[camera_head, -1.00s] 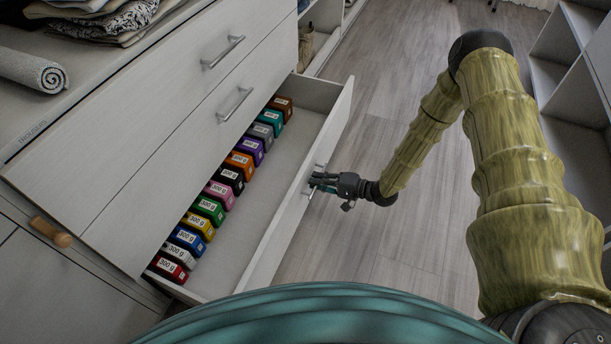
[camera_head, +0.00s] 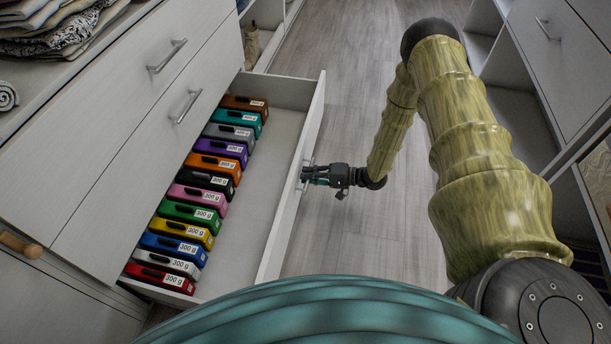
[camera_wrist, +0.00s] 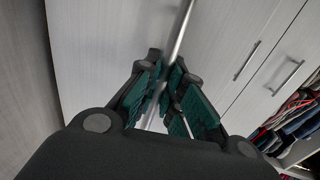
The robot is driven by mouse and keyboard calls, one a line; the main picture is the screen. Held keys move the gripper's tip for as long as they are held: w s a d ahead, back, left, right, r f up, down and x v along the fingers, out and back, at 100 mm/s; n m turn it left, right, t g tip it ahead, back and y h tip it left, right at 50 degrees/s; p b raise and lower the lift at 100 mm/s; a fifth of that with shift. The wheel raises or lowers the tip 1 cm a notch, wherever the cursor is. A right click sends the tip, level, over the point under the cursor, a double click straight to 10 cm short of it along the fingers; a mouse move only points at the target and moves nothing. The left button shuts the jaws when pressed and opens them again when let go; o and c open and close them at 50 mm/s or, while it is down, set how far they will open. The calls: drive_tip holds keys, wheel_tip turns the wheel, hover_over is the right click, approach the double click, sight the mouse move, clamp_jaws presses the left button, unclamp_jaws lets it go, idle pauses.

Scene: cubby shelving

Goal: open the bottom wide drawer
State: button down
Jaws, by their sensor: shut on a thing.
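The bottom wide drawer (camera_head: 262,182) stands pulled out from the white cabinet, with its inside in view. Its front panel (camera_head: 290,190) faces my arm. A row of several coloured boxes marked 300 g (camera_head: 214,165) lies inside, along the cabinet side. My gripper (camera_head: 308,175) is at the outer face of the front panel, shut on the drawer's bar handle. In the wrist view, the metal bar handle (camera_wrist: 182,28) runs between the green-padded fingers of my gripper (camera_wrist: 165,95). Part of the handle is hidden by the fingers.
Two closed drawer fronts with bar handles (camera_head: 166,56) (camera_head: 187,106) are above the open one. Folded cloths (camera_head: 50,20) lie on top of the cabinet. Another shelf unit (camera_head: 515,110) stands at the right. The wooden floor (camera_head: 335,100) between is clear.

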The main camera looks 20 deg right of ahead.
drive_tip(key=shift+s+d, duration=0.1)
drive_tip(key=shift+s, duration=0.05)
drive_tip(key=c, duration=1.5)
unclamp_jaws()
drive_tip(key=v, duration=1.1)
drive_tip(key=shift+s+d, duration=0.25)
drive_tip(key=shift+d, duration=0.05)
